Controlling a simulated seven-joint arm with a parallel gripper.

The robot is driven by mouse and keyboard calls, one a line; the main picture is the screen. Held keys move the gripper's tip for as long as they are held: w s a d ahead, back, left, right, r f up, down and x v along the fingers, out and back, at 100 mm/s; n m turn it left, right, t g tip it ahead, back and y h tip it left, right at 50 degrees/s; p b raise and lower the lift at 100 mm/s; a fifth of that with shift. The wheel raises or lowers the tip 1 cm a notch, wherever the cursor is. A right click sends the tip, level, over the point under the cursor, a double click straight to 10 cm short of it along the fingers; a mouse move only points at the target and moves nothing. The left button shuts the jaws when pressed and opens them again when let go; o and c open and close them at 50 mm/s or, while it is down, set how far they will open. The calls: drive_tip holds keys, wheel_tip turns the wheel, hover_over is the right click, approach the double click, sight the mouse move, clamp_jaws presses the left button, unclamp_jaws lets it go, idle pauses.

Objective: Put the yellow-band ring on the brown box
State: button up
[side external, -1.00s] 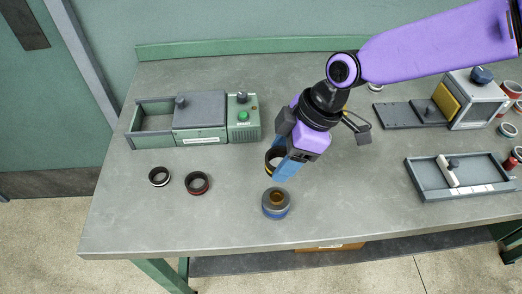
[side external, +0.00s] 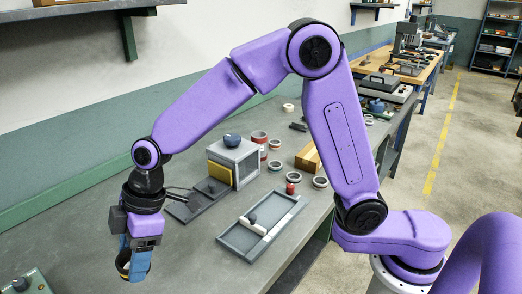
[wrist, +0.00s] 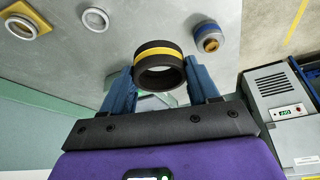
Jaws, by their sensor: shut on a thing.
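My gripper (side external: 136,272) is low at the left of the side external view, fingers pointing down. It is shut on the yellow-band ring (side external: 122,262), a dark ring partly hidden behind the blue fingers. In the wrist view the ring (wrist: 158,50) sits between both fingers, its yellow stripe and open bore showing. A brown box (side external: 307,158) lies near the table's right edge in the side external view, partly hidden behind my arm. My gripper is far to the left of it. The ring's exact height above the table is hard to tell.
A grey tray (side external: 235,240) and a grey unit with a yellow panel (side external: 243,157) stand between my gripper and the box. Several loose rings (side external: 276,165) lie near the box. A blue-band ring (wrist: 208,38) and a green-grey machine (wrist: 283,112) show in the wrist view.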

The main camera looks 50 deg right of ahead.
drive_tip(key=w+d+r+m+t+h, duration=0.1)
drive_tip(key=w+d+m, duration=0.2)
drive_tip(key=d, duration=0.9)
drive_tip(key=w+d+r+m+t, duration=0.1)
drive_tip(key=w+d+m, duration=0.15)
drive_tip(key=d, duration=0.85)
drive_tip(key=w+d+r+m+t+h, duration=0.1)
drive_tip(key=w+d+m, duration=0.15)
drive_tip(key=d, duration=0.95)
drive_tip(key=s+d+r+m+h, duration=0.15)
drive_tip(key=s+d+m, duration=0.35)
drive_tip(key=s+d, duration=0.65)
drive_tip(key=s+d+m+h, duration=0.2)
drive_tip(key=s+d+m, duration=0.35)
drive_tip(key=d, duration=1.05)
approach(313, 148)
drive_tip(key=shift+w+a+f, duration=0.15)
drive_tip(key=shift+w+f, duration=0.55)
drive_tip(key=shift+w, duration=0.05)
drive_tip(key=shift+w+f, duration=0.15)
drive_tip(key=shift+f, duration=0.15)
drive_tip(key=shift+w+d+f, duration=0.1)
drive_tip(key=shift+d+f, duration=0.05)
drive_tip(key=shift+f, duration=0.7)
drive_tip(key=shift+d+f, duration=0.15)
drive_tip(key=shift+f, duration=0.7)
drive_tip(key=shift+f, duration=0.15)
